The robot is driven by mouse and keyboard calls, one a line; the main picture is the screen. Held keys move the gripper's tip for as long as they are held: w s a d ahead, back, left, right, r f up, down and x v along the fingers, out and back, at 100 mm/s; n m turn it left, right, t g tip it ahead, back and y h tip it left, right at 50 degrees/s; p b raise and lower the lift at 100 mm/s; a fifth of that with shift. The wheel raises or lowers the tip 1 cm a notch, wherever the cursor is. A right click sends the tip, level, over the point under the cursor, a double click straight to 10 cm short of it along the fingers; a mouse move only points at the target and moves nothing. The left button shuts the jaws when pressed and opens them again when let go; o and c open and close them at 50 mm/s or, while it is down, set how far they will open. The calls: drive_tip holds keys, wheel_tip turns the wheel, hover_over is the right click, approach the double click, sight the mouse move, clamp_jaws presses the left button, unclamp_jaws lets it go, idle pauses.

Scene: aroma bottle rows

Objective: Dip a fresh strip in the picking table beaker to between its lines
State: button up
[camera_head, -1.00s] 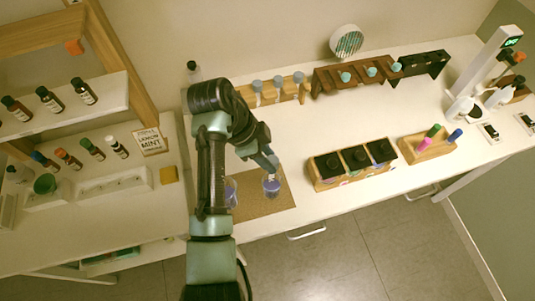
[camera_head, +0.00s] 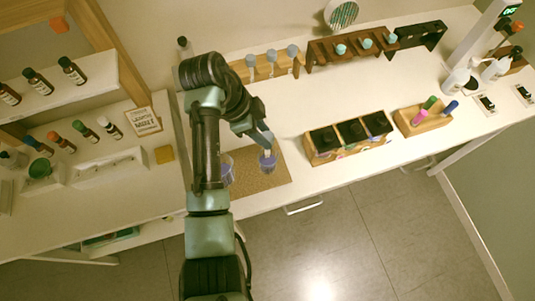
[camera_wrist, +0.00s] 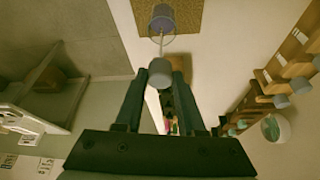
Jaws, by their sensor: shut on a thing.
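My gripper (camera_wrist: 160,85) is shut on the grey-blue round cap of a strip (camera_wrist: 160,72). The strip's thin pale stem runs from the cap toward a clear beaker (camera_wrist: 162,20) with purple liquid. In the head view my gripper (camera_head: 267,143) is just above this beaker (camera_head: 268,164), which stands on a brown cork mat (camera_head: 262,184). The stem's lower end appears to be at or inside the beaker; its depth and the beaker's lines are too small to tell. A second purple beaker (camera_head: 228,172) stands to the left, partly hidden by my arm.
A light wooden rack (camera_head: 238,70) with several grey-capped pieces and a dark rack (camera_head: 325,50) stand behind. A box with black compartments (camera_head: 312,152) and a pen holder (camera_head: 405,125) are to the right. Bottles line the left shelf (camera_head: 100,90).

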drive_tip(key=shift+f+b, duration=1.1)
drive_tip(key=shift+f, duration=0.65)
idle(1.1)
drive_tip(key=shift+r, duration=0.15)
idle(0.6)
